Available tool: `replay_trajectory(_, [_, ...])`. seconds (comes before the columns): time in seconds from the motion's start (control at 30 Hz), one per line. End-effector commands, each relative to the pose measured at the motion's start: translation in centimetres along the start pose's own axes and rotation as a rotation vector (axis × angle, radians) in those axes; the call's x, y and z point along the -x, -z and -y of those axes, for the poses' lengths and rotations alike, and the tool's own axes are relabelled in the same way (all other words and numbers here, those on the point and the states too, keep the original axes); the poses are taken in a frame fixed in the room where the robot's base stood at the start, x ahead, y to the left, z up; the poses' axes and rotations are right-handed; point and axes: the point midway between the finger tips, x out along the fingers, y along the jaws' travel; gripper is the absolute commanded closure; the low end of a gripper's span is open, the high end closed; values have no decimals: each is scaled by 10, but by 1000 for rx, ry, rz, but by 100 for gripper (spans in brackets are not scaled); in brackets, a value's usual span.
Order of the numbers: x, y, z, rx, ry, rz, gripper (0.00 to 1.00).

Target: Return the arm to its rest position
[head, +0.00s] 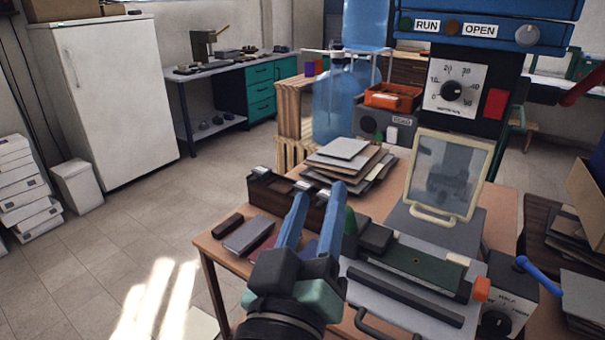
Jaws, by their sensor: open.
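My gripper (319,190) reaches up from the bottom middle of the head view, with two long blue fingers. The fingers are parted and nothing shows between them. It hangs over the front part of a wooden table (213,250). A dark wooden rack (285,197) with metal clips stands just beyond the fingertips; I cannot tell whether they touch it. My gripper hides part of the table and some flat covers on it.
Flat covers (247,236) lie left of the fingers. A stack of sheets (345,160) lies behind. To the right stand a press with a dial (455,90), a framed clear guard (450,175) and a green-topped fixture (415,262). Open floor (130,240) lies left.

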Motion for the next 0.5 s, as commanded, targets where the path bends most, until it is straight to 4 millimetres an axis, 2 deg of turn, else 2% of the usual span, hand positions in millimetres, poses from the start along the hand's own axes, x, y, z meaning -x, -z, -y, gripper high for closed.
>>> replay_trajectory(0.03, [-6, 38, -21, -106, -17, -99, 53])
replay_trajectory(0.1, [-7, 81, -44, -233, -20, -219, 53])
replay_trajectory(0.2, [1, 133, -74, -381, -9, -376, 53])
replay_trajectory(0.43, [41, 228, -136, -624, 46, -697, 53])
replay_trajectory(0.5, [31, 246, -143, -615, 49, -672, 53])
